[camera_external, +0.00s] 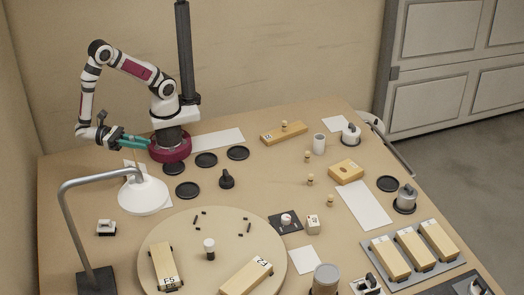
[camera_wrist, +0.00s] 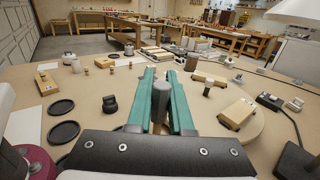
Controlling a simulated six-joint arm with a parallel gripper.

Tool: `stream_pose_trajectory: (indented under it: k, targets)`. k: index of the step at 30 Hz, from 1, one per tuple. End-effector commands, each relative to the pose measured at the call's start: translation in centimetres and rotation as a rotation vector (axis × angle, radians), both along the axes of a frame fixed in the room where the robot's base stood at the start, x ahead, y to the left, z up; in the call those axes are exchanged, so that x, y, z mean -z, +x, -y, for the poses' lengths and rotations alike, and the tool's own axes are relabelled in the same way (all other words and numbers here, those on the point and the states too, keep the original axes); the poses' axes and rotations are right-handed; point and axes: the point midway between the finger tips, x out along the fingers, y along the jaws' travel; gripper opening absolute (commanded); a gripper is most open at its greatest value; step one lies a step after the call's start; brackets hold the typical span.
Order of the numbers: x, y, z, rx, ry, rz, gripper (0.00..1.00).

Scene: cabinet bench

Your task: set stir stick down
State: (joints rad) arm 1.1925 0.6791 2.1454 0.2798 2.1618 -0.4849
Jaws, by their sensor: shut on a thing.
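My gripper (camera_external: 146,142), with teal fingers, is above the left back of the bench beside my base. It also shows in the wrist view (camera_wrist: 160,76). Its fingers are shut on a grey, rod-like thing, which I take to be the stir stick (camera_wrist: 161,102), seen upright between them. In the external view the stick is small and hard to make out near the lamp shade. Its lower end is hidden, so I cannot tell whether it touches anything.
A lamp with a white shade (camera_external: 143,197) stands just in front of my gripper. Several black discs (camera_external: 206,160) lie near my base. A round board (camera_external: 220,225) carries wooden blocks (camera_external: 165,266) and small parts. A grey tray (camera_external: 408,284) holds blocks at right. White sheets (camera_external: 364,206) lie flat.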

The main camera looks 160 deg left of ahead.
Motion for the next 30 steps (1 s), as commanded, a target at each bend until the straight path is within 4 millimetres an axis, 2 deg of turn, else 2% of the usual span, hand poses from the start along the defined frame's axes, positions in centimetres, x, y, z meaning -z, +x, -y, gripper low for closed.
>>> stream_pose_trajectory:
  k: [6,11,18,29,30]
  targets:
    - [4.1,4.1,-5.5,-0.009,0.006,-0.005,0.0]
    - [5.9,6.1,-7.8,-0.006,0.002,-0.004,0.0]
    - [9.9,6.4,-8.1,-0.001,0.002,-0.005,0.0]
    - [10.5,6.4,-8.0,-0.002,0.001,-0.003,0.0]
    - [10.5,6.4,-8.0,-0.002,0.0,-0.003,0.24]
